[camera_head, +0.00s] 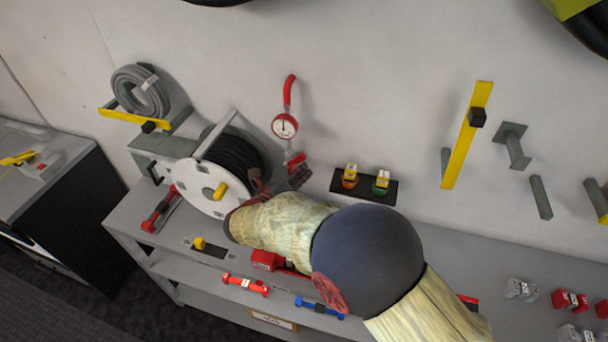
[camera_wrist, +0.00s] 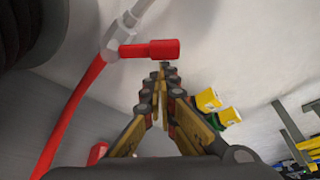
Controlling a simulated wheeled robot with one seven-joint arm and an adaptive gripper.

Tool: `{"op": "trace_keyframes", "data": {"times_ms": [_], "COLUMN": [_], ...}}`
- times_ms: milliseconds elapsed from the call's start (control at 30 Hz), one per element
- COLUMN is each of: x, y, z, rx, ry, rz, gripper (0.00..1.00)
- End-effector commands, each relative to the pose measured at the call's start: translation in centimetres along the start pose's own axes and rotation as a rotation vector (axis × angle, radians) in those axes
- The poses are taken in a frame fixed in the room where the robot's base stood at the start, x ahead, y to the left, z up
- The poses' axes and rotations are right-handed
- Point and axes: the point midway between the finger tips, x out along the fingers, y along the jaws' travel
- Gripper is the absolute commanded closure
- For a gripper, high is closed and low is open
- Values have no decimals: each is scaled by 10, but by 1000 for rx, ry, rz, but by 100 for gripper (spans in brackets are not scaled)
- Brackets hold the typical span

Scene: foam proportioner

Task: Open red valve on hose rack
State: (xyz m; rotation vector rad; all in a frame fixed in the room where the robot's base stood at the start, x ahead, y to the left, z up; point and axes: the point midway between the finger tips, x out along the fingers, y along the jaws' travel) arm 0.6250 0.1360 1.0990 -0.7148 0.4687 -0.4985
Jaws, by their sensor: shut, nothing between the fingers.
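In the head view the red valve (camera_head: 296,160) sits below the round gauge, right of the hose reel. My gripper (camera_wrist: 163,70) is shut and empty, its fingertips just below the handle's free end in the wrist picture. I cannot tell whether they touch it.
The hose reel (camera_head: 217,187) stands close on the left. A red-rimmed gauge (camera_head: 285,126) is above the valve. A dark wall plate (camera_head: 363,186) with orange and green fittings is close on the right. A grey shelf (camera_head: 125,219) runs below. Bare wall lies above right.

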Motion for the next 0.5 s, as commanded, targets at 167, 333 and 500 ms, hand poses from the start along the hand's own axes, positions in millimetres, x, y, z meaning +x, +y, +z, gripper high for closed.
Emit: {"op": "trace_keyframes", "data": {"times_ms": [167,333,500], "x": [0,-1,-1], "y": [0,-2,-2], "z": [0,2,3], "rx": [-2,-28,-55], "ry": [0,1,1], "rz": [-1,-9,-18], "gripper": [100,100,100]}}
